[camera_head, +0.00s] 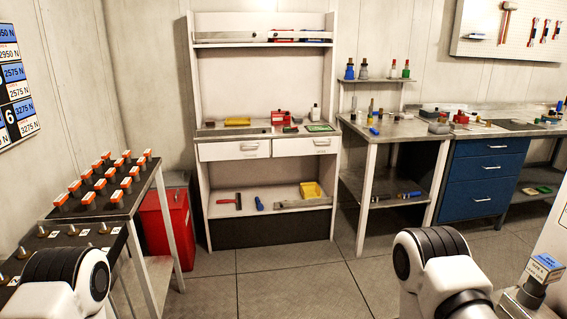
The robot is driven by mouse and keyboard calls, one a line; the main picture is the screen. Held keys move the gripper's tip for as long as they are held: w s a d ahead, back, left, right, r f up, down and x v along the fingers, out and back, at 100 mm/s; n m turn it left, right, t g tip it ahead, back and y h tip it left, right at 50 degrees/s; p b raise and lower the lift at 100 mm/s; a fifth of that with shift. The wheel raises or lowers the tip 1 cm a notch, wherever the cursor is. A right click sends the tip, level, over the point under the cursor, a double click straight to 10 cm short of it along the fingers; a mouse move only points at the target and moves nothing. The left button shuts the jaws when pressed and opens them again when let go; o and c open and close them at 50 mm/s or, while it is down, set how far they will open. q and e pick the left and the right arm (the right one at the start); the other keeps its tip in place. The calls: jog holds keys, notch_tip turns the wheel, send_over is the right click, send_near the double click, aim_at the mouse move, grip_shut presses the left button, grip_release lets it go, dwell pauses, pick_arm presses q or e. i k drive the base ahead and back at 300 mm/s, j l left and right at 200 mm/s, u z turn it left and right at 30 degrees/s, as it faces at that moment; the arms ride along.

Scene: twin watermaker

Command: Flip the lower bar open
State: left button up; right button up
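A white shelf unit (190,105) stands against the back wall. A grey bar (303,203) lies along the front edge of its bottom shelf, at the right part. Another grey bar (232,131) runs along the front left of the middle worktop. A long grey bar (232,37) crosses the front of the top shelf. I cannot tell how any of these bars is hinged or latched. Only links of my two arms show at the bottom left and bottom right; both grippers are out of view.
Two drawers (233,150) under the worktop look closed. A red bin (168,228) and a dark rack with orange-topped pieces (118,206) stand at left. A metal table (385,129) and blue drawer cabinet (483,178) stand at right. The tiled floor (290,283) ahead is clear.

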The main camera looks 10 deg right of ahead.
aim_at(281, 204)
jog(key=i+j+z, duration=0.15)
jog(key=i+z, duration=0.25)
jog(key=i, duration=1.55)
jog(key=i+z, duration=0.15)
jog(key=i, duration=0.3)
jog(key=i+j+z, duration=0.1)
jog(key=i, duration=0.4)
jog(key=i+j+z, duration=0.15)
jog(key=i, duration=0.3)
jog(key=i+j+z, duration=0.15)
jog(key=i, duration=0.35)
